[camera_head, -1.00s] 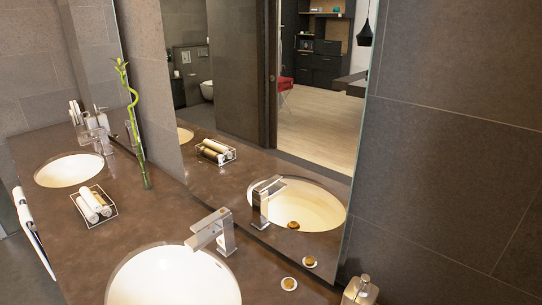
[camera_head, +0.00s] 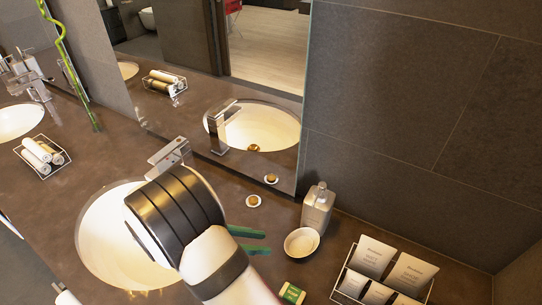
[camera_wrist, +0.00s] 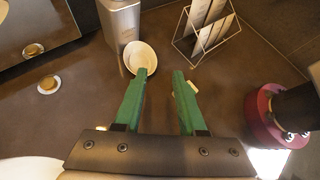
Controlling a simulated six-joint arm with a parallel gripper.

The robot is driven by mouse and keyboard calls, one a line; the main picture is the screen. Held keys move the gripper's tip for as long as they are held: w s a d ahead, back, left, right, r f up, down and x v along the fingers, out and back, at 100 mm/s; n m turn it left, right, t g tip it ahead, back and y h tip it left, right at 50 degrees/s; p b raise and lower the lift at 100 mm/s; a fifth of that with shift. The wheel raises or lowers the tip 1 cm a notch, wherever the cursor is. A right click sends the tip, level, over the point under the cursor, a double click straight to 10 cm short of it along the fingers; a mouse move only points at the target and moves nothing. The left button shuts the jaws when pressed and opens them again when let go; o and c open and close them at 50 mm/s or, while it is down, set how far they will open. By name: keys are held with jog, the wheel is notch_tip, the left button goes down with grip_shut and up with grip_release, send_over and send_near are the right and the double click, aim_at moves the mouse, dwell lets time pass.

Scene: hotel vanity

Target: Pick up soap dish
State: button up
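A small white round dish (camera_head: 302,241), which looks like the soap dish, sits on the brown counter (camera_head: 330,262) in front of the soap dispenser (camera_head: 318,207). In the wrist view the dish (camera_wrist: 141,57) lies just beyond the left fingertip, apparently empty. My gripper (camera_head: 266,242) has two green fingers, open with nothing between them. In the head view it is just left of the dish. In the wrist view the fingers (camera_wrist: 160,74) point toward the dish and the rack, and the gap lies a little right of the dish's middle. I cannot tell if a finger touches the dish.
A wire rack with packets (camera_head: 381,272) stands right of the dish. A green and white box (camera_head: 292,293) lies in front. The sink (camera_head: 112,240) and faucet (camera_head: 168,155) are to the left. A small amber-topped disc (camera_head: 253,201) lies by the mirror. The wall stands behind.

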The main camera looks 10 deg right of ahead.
aim_at(298, 233)
jog(key=w+a+f+n+t, duration=0.1)
jog(key=f+n, duration=0.1)
jog(key=w+a+f+n+t+h, duration=0.1)
jog(key=f+n, duration=0.1)
jog(key=w+a+f+n+t, duration=0.1)
jog(key=w+n, duration=0.1)
jog(key=shift+a+f+n+t+h, duration=0.3)
jog(key=shift+a+f+t+h, duration=0.1)
jog(key=x, duration=1)
jog(key=s+f+x, duration=0.1)
jog(key=x, duration=0.4)
grip_shut()
